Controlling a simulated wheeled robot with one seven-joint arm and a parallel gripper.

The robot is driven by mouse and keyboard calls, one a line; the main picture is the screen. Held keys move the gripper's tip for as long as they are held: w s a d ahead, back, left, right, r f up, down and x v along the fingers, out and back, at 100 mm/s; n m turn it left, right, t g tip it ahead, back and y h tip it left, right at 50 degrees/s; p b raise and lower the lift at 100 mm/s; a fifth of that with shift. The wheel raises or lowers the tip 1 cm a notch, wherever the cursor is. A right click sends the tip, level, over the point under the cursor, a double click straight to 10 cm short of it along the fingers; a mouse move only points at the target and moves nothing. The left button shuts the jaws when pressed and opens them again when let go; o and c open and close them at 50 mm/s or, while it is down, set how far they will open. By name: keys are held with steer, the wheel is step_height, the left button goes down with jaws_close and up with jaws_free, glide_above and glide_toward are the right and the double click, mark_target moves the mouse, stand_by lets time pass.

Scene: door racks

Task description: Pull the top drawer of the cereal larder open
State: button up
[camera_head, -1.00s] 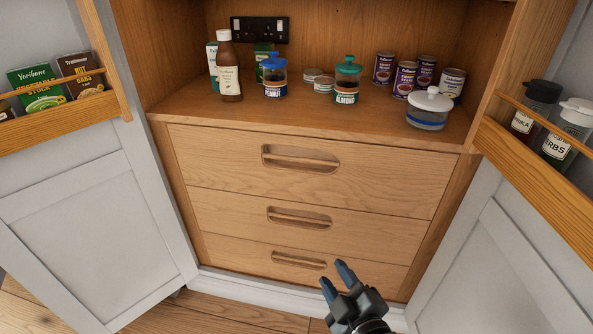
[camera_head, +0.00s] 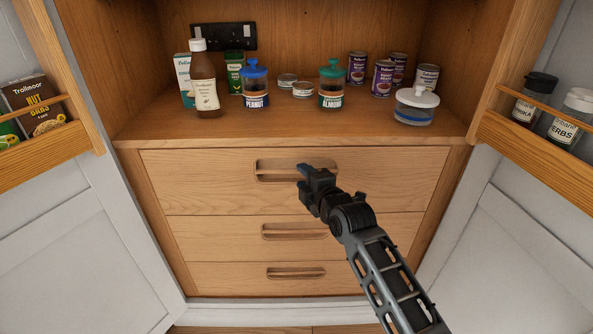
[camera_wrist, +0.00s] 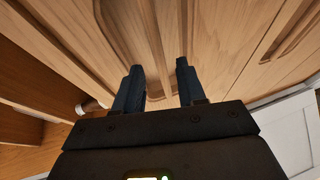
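The top drawer (camera_head: 205,178) of the cereal larder has a plain wooden front and looks shut, flush with the drawers below. Its long recessed handle (camera_head: 268,171) is at its upper middle. My gripper (camera_head: 304,170) is in front of the right part of this handle and hides that end. In the wrist view my gripper (camera_wrist: 158,66) has its two dark blue fingers apart, close to the wooden front, with wood showing between them. Whether the fingertips touch the handle lip cannot be told.
Two lower drawers (camera_head: 190,237) are shut. Jars, bottles and cans stand on the shelf (camera_head: 160,125) above. The open left door (camera_head: 75,240) and right door (camera_head: 520,240), with racks, flank the drawers. My arm comes in from the lower right.

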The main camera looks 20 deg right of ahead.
mark_target(298, 172)
steer(key=shift+x, duration=2.4)
jaws_close()
